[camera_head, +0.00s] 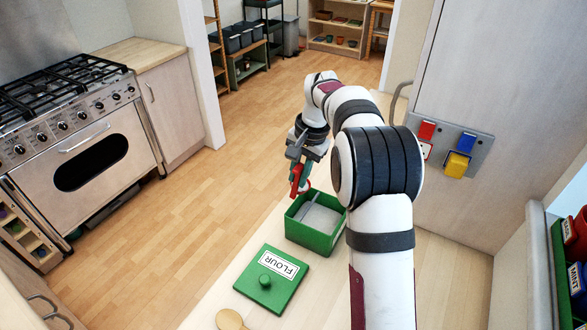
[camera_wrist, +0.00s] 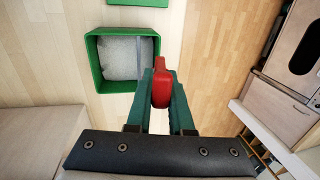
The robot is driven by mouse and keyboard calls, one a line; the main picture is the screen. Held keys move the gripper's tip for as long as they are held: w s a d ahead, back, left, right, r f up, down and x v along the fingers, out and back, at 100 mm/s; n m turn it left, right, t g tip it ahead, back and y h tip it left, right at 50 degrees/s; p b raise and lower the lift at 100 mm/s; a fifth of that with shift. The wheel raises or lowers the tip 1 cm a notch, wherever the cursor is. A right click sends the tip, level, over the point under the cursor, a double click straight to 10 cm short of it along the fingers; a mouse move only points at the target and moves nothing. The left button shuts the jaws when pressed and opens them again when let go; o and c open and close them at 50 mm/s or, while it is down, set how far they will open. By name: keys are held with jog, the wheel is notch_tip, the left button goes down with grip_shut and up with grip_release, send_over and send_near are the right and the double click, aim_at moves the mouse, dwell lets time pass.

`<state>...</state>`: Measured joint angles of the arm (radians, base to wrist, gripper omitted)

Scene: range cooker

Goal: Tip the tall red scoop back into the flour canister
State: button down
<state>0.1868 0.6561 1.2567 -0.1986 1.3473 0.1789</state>
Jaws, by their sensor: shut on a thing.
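The red scoop (camera_head: 296,181) is between the fingers of my gripper (camera_head: 303,165), which is shut on it. In the wrist view, the red scoop (camera_wrist: 162,88) shows between the green fingertips (camera_wrist: 164,78). The open green flour canister (camera_head: 307,238) stands on the pale counter, with white flour (camera_head: 322,217) inside. The scoop is near the canister's far left corner in the head view. In the wrist view it is just right of the canister (camera_wrist: 92,62), outside its opening. I cannot see what the scoop holds.
A thin grey bar (camera_wrist: 128,37) lies across the canister's opening. The range cooker (camera_head: 95,150) is at left.

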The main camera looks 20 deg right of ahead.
jog(key=shift+s+d+f+t+y, duration=0.65)
jog(key=shift+s+d+t+y, duration=0.2)
jog(key=shift+s+t, duration=0.05)
jog(key=shift+s+d+f+t+y, duration=0.6)
jog(key=shift+s+d+t+y, duration=0.2)
jog(key=shift+s+t+y, duration=0.1)
jog(key=shift+s+d+f+t+y, duration=0.4)
jog(key=shift+s+d+t+y, duration=0.1)
jog(key=shift+t+y, duration=0.4)
jog(key=shift+s+d+f+t+y, duration=0.4)
jog(key=shift+t+y, duration=0.35)
jog(key=shift+t, duration=0.15)
jog(key=shift+s+d+f+t+y, duration=0.15)
jog(key=shift+s+f+t+y, duration=0.1)
jog(key=shift+t+y, duration=0.2)
jog(key=shift+s+d+f+t+y, duration=0.1)
jog(key=shift+d+f+t+y, duration=0.1)
jog(key=shift+t+y, duration=0.2)
